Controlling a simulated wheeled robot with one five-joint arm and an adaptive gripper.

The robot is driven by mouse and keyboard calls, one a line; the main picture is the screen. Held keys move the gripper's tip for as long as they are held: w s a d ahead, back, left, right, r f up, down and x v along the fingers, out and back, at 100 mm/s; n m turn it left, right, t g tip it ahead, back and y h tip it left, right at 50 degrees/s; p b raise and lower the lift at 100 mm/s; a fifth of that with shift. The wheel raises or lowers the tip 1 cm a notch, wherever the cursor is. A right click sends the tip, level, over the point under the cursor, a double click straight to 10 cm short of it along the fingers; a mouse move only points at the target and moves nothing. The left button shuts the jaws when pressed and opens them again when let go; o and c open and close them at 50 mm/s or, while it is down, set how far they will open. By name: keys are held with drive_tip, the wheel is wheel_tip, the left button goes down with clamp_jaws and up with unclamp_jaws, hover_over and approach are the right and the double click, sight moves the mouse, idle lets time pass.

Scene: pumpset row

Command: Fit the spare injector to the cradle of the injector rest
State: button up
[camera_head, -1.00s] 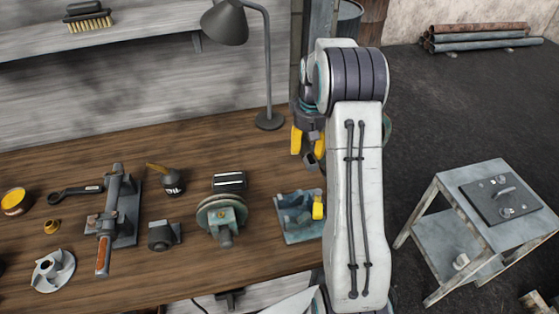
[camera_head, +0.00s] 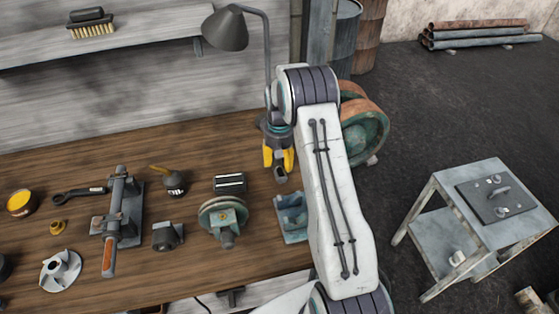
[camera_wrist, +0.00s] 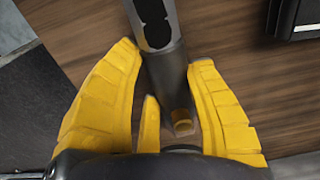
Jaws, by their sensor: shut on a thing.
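My gripper (camera_head: 279,158) has yellow fingers and hangs above the back right part of the bench. It is shut on a dark grey cylinder, the spare injector (camera_head: 280,174). In the wrist view the injector (camera_wrist: 165,65) runs between the fingers (camera_wrist: 165,110), with a dark slot at its far end and a small yellow piece near the fingers. A blue-grey cradle-shaped stand (camera_head: 290,217), apparently the injector rest, stands on the bench below and slightly right of the gripper. The injector is apart from it. My arm hides the stand's right side.
A lamp (camera_head: 227,28) stands behind the gripper. More tools lie farther left on the bench (camera_head: 200,280). A metal trolley (camera_head: 480,200) stands at right.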

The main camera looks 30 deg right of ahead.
drive_tip(key=shift+f, duration=0.45)
drive_tip(key=shift+f, duration=0.2)
drive_tip(key=o, duration=1.2)
drive_tip(key=shift+c, duration=0.2)
